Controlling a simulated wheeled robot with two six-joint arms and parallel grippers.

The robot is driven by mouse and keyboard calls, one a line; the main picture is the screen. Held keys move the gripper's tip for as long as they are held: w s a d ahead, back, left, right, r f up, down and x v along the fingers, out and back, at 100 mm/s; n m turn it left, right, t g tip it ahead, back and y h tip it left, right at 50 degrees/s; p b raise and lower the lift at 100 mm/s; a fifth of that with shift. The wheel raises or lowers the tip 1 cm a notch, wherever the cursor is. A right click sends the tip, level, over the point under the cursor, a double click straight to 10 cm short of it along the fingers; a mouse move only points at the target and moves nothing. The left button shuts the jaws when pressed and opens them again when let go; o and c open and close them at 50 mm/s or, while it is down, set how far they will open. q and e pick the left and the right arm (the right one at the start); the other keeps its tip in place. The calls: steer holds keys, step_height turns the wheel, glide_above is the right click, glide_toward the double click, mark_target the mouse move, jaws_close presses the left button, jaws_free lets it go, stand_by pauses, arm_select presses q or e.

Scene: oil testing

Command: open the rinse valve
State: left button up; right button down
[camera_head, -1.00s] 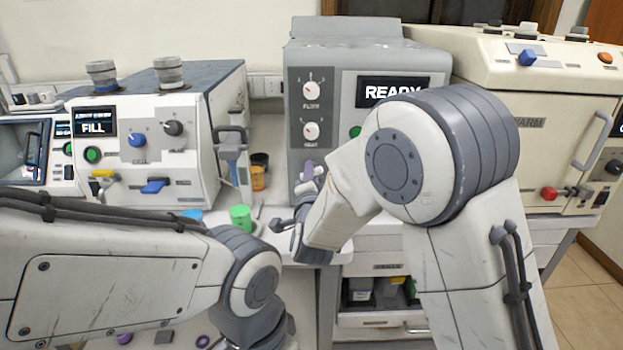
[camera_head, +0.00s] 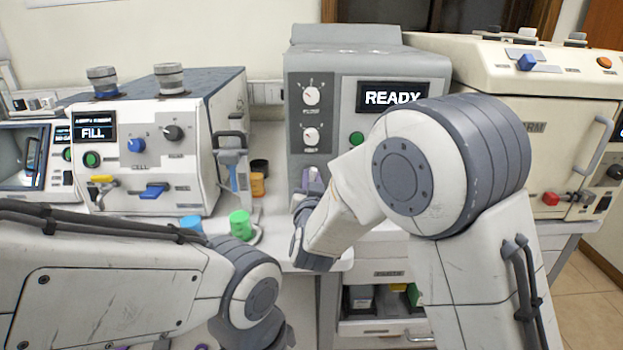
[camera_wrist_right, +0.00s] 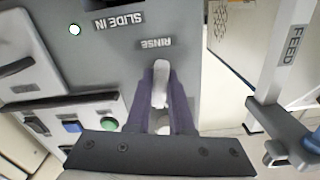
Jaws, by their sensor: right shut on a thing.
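The rinse valve's white lever (camera_wrist_right: 160,86) sits under the RINSE label (camera_wrist_right: 155,43) on the grey machine panel in the right wrist view. My right gripper (camera_wrist_right: 162,78) has its two dark purple fingers on either side of the lever, shut on it. In the head view my right gripper (camera_head: 311,184) is at the lower left front of the grey READY machine (camera_head: 325,160), and my forearm and its size hide most of the lever there. My left arm (camera_head: 110,275) crosses the lower left, with its gripper out of view.
A cream machine (camera_head: 550,130) stands right. A post marked FEED (camera_wrist_right: 290,50) stands close beside the panel in the wrist view.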

steer(key=shift+f+n, duration=0.1)
steer(key=shift+n, duration=1.1)
steer(key=c, duration=0.8)
jaws_free()
steer(key=s, duration=1)
steer(key=shift+s+b, duration=0.25)
steer(key=shift+b, duration=0.2)
steer(key=shift+d, duration=0.1)
